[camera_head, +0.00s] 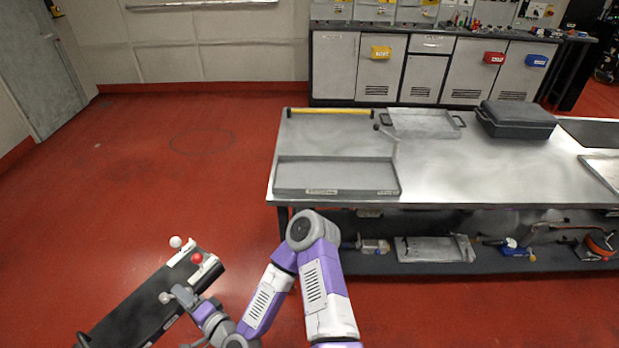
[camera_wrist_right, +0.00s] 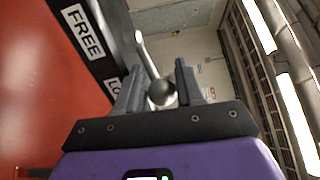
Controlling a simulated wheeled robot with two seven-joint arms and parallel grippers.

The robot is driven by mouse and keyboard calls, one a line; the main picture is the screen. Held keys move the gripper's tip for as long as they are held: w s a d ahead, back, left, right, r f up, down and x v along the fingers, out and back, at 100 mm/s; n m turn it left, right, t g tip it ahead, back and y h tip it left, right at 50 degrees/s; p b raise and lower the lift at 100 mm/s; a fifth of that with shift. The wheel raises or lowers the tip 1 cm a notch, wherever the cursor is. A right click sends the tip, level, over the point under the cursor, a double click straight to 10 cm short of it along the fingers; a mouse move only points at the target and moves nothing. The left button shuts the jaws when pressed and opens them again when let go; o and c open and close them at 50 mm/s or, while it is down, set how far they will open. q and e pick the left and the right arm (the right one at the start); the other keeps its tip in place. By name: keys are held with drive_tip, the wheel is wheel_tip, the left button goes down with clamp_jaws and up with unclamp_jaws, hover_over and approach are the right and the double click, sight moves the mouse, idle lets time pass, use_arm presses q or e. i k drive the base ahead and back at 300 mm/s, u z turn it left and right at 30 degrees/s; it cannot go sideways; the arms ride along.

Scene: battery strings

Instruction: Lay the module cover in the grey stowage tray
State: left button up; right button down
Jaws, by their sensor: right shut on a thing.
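My right gripper (camera_head: 174,295) reaches to a long black unit (camera_head: 130,306) at the lower left. In the right wrist view its fingers (camera_wrist_right: 162,88) are closed around a grey ball knob (camera_wrist_right: 162,93) on a thin metal lever. Beside it is a black panel with a white "FREE" label (camera_wrist_right: 82,32) and a second label partly hidden by a finger. A shallow grey tray (camera_head: 335,191) lies empty at the bench's front left; it looks like the stowage tray. I cannot tell which thing is the module cover. My left gripper is out of view.
A white knob (camera_head: 175,242) and a red knob (camera_head: 197,258) stand on the black unit's end. Red floor is clear between bench and left wall.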

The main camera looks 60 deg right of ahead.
sight(335, 176)
drive_tip(key=z, duration=1.3)
